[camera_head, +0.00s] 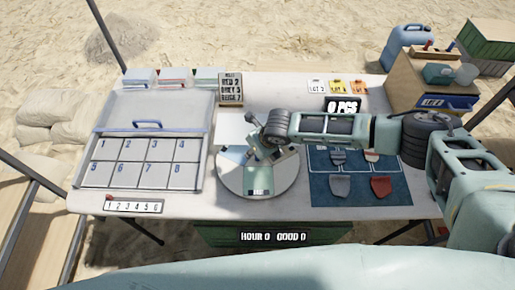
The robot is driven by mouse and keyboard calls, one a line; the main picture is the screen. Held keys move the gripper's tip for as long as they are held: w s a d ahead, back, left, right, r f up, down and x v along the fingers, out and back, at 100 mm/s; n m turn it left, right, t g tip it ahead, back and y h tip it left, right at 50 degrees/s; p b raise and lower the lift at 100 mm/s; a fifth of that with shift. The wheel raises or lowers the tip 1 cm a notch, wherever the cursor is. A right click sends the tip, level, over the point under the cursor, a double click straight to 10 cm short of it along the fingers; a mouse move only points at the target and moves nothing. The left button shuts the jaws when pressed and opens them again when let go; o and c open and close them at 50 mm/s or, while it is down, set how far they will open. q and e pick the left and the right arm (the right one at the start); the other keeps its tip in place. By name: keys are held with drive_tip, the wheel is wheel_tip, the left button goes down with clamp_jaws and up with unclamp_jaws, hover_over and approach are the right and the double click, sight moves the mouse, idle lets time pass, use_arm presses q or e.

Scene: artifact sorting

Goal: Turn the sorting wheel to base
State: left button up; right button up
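The sorting wheel (284,191) is a pale round disc on the white table, left of the blue mat. The gripper and arm hide part of the wheel. My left gripper is not in view.
A numbered tray (86,174) with a blue handle stands left of the wheel. A blue mat (345,197) with several sherd-like pieces lies to the right, partly under my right arm. A sign block (230,89) stands behind the wheel. A wooden drawer box (404,80) is at back right.

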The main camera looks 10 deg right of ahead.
drive_tip(key=shift+d+r, duration=0.15)
drive_tip(key=shift+r, duration=0.15)
drive_tip(key=v, duration=1.1)
drive_tip(key=shift+s, duration=0.15)
drive_tip(key=shift+r, duration=0.1)
